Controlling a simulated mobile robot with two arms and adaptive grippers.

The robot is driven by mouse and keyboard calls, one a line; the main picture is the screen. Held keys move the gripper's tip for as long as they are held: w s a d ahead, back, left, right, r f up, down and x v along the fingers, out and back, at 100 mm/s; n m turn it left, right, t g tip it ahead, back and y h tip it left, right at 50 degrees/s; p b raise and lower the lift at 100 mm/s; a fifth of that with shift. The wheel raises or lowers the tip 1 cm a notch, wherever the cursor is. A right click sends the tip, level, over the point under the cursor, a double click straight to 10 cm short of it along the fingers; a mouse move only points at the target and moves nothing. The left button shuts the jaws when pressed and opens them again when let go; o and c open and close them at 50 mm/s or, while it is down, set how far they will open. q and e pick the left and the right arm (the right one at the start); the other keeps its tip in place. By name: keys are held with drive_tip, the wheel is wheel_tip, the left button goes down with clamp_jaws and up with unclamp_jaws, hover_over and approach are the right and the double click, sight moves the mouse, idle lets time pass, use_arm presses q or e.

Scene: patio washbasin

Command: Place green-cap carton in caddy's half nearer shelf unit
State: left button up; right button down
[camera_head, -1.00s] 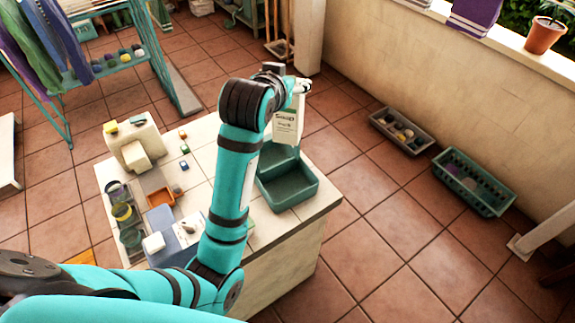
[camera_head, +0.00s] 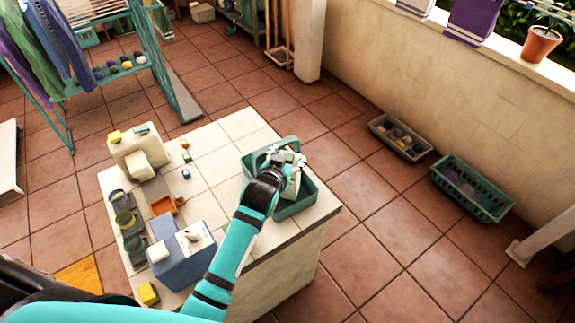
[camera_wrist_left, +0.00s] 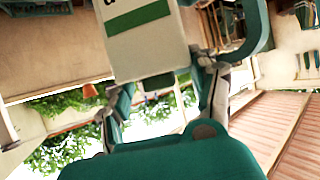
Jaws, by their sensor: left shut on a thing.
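The green-teal caddy (camera_head: 297,208) stands at the right end of the tiled counter in the head view. My left gripper (camera_head: 288,163) is over the caddy, shut on the white carton (camera_head: 295,184). The carton is at the caddy, mostly hidden by my gripper and wrist. I cannot tell which half it is over or whether it touches the floor of the caddy. In the left wrist view the white, green-banded carton (camera_wrist_left: 145,45) sits between the fingers of my left gripper (camera_wrist_left: 166,88). My right gripper is not in view.
A blue-grey box (camera_head: 182,258), an orange tray (camera_head: 165,205), several jars and a cream dispenser (camera_head: 138,155) stand left on the counter (camera_head: 215,165). A shelf unit (camera_head: 238,20) is at the back. Two crates lie on the floor by the wall.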

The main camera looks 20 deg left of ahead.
use_arm(q)
wheel_tip(320, 180, down, 3)
drive_tip(key=shift+f, duration=0.1)
idle(0.3)
drive_tip(key=o, duration=1.2)
drive_tip(key=shift+f, duration=0.25)
drive_tip(key=o, duration=0.5)
drive_tip(key=b+v, duration=0.1)
drive_tip(key=v, duration=1.1)
drive_tip(key=shift+r, duration=0.15)
